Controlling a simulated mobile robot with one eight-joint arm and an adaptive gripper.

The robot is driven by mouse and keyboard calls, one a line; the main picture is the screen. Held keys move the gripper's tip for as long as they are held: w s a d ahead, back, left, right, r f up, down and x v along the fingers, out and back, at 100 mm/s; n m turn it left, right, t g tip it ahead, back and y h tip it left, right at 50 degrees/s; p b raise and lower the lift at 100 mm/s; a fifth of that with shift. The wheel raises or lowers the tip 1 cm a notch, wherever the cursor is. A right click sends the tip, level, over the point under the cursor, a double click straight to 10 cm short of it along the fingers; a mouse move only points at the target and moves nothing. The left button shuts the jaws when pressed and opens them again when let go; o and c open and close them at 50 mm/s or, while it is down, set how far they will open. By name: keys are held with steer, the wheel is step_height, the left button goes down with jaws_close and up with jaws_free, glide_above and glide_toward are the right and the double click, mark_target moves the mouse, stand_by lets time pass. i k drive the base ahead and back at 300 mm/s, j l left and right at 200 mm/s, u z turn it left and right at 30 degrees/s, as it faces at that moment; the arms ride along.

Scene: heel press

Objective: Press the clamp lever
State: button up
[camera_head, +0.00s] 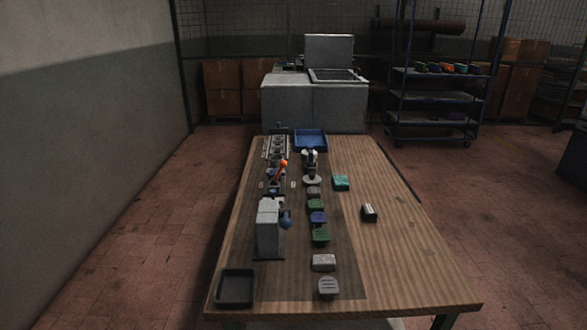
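A small dark clamp-like fixture stands on the left part of the wooden table (385,255). A lever with an orange-red end (283,163) rises from it, tilted up to the right. Nearer, a grey block-shaped machine (268,225) stands upright on a dark base, with a round blue knob (286,222) on its right side. Which of these is the task's clamp lever is not certain, but the orange-red one looks like a lever. My gripper does not show in this view, and nothing is seen touching either part.
A white-and-black device (311,168) stands close right of the orange lever. Several grey, green and blue pads, such as this green one (321,237), form a column. A black tray (235,288) is front left, a blue bin (310,139) at the back. The table's right side is mostly clear.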

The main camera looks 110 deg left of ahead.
mark_target(282, 164)
steer(key=u, duration=3.65)
steer(key=k+l, duration=0.05)
steer(key=l, duration=0.05)
